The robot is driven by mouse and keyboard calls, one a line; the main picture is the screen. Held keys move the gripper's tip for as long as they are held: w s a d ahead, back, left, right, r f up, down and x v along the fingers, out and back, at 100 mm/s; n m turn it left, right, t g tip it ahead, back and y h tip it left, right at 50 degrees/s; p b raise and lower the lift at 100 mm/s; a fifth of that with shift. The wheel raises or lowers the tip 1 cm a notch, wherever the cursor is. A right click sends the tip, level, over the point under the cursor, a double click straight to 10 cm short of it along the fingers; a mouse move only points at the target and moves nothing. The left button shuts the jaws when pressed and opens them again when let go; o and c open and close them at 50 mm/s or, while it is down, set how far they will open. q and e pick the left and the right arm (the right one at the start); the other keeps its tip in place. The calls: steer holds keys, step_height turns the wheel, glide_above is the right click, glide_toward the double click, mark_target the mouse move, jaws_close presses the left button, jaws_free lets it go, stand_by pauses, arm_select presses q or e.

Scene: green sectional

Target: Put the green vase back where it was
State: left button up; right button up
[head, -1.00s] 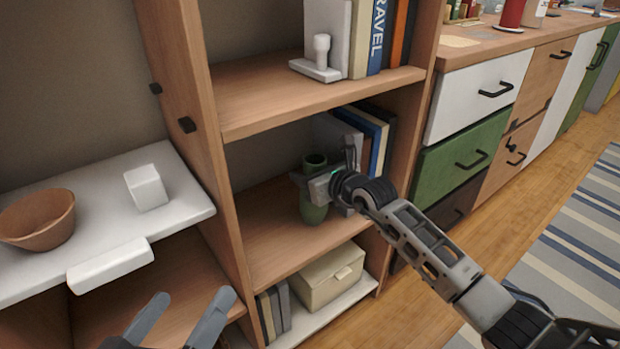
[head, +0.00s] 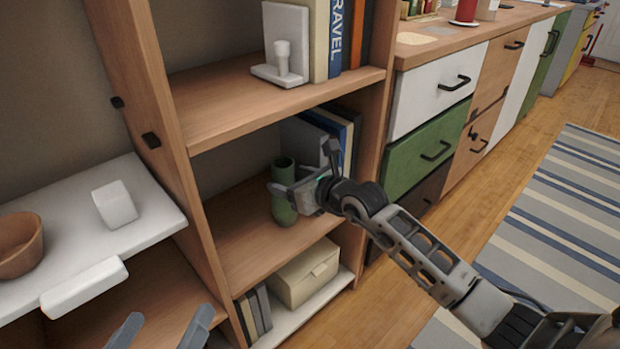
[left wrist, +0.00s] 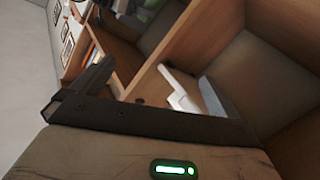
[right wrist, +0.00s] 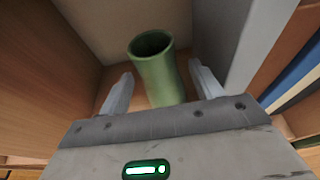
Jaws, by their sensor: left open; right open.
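The green vase (head: 284,190) stands upright on the middle shelf of the bookcase, left of the books. It also shows in the right wrist view (right wrist: 157,75), between the two fingers of my right gripper (right wrist: 160,92). Those fingers are apart, with gaps to the vase on both sides. In the head view my right gripper (head: 285,187) is at the vase and hides part of it. My left gripper (head: 165,330) is open and empty at the bottom of the head view, in front of the lower left shelf. It also shows open in the left wrist view (left wrist: 160,95).
Books (head: 338,135) with a grey bookend stand right of the vase. A lidded box (head: 305,272) and more books (head: 255,312) are on the shelf below. A white shelf (head: 60,225) with a bowl (head: 20,243) is at left. Drawers (head: 425,150) stand at right.

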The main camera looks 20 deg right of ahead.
arm_select(q)
steer(key=shift+s+a+f+m+g+y+p, duration=0.1)
steer(key=shift+a+f+m+g+y+p, duration=0.25)
steer(key=shift+f+p, duration=0.4)
arm_select(e)
steer(key=v, duration=0.7)
arm_select(q)
steer(key=shift+r, duration=0.2)
